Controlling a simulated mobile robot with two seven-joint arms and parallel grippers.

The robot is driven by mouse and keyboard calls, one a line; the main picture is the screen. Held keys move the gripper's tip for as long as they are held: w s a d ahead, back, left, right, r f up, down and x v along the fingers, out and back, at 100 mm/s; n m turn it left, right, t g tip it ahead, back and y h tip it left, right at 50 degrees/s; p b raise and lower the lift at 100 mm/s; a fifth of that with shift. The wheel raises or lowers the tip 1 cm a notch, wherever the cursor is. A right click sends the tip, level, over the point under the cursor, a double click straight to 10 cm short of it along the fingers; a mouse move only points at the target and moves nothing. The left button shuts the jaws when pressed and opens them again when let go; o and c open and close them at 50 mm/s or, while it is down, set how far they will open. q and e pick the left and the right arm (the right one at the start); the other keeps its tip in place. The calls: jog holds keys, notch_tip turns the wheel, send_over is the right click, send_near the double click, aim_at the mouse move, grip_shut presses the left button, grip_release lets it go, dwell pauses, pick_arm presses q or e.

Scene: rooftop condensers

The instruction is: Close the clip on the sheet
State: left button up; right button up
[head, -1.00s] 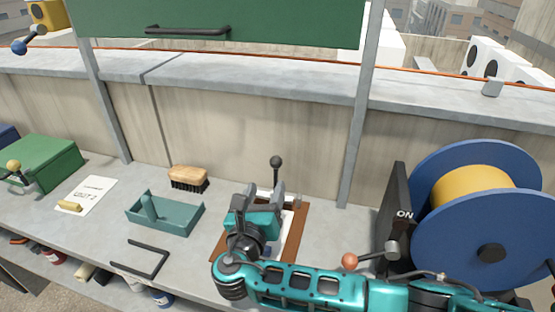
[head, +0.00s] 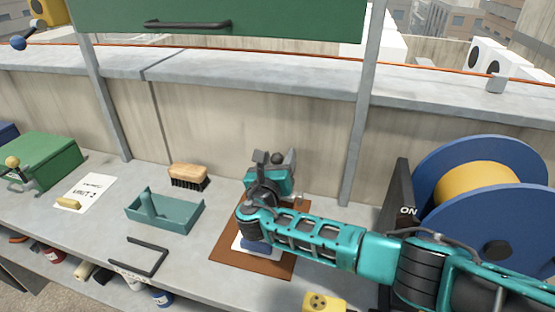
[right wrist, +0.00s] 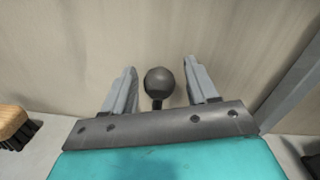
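A brown clipboard (head: 225,262) lies on the grey bench with a white sheet (head: 240,243) on it. My right arm covers much of both. The clip's lever ends in a dark ball knob (head: 277,158), standing up at the board's far end. The clip's jaw is hidden behind my gripper. My right gripper (head: 274,160) is at the knob with its fingers open. In the right wrist view, the knob (right wrist: 159,82) sits between the two spread fingers (right wrist: 160,90), with a gap on each side. My left gripper is not in view.
A teal tray (head: 180,222), a wooden brush (head: 189,177) and a black handle (head: 150,262) lie left of the board. A blue cable reel (head: 470,200) stands right, beside a black ON panel (head: 400,195). A grey post (head: 357,150) rises behind.

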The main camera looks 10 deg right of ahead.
grip_shut()
dwell(0.3)
jog(key=shift+s+f, duration=0.1)
jog(key=shift+s+a+f+t+b, duration=0.2)
jog(key=shift+s+t+b, duration=0.3)
jog(key=shift+b, duration=0.2)
jog(key=shift+s+a+r+t+h+b, duration=0.25)
jog(key=shift+s+t+h+b, duration=0.3)
jog(key=shift+t, duration=0.25)
jog(key=shift+o, duration=0.2)
grip_release()
